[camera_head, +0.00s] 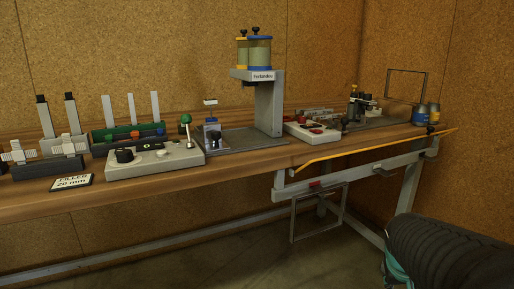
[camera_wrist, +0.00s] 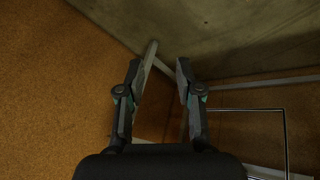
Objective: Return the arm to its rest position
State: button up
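My gripper (camera_wrist: 167,62) shows in the wrist view with its two fingers apart and nothing between them. In that view it hangs in front of the floor, a wall and a pale bar. A dark ribbed part of my arm with a teal piece fills the lower right of the head view. It is in front of the bench's right end. The fingertips cannot be made out in the head view.
A wooden bench (camera_head: 50,203) runs along the wall, with machines and a grey stand (camera_head: 268,105) on it. A thin metal frame (camera_head: 292,222) hangs below its front edge, and a thin frame also shows in the wrist view (camera_wrist: 285,140). An orange strip (camera_head: 375,150) edges the right end.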

jog(key=s+a+r+n+t+y, duration=0.1)
jog(key=s+a, duration=0.3)
jog(key=a, duration=0.5)
jog(key=s+a+r+n+t+y, duration=0.1)
jog(key=s+a+r+n+y, duration=0.1)
jog(key=a, duration=0.8)
jog(key=shift+s+a+r+y, duration=0.35)
jog(key=shift+s+y, duration=0.25)
jog(key=shift+s, duration=0.45)
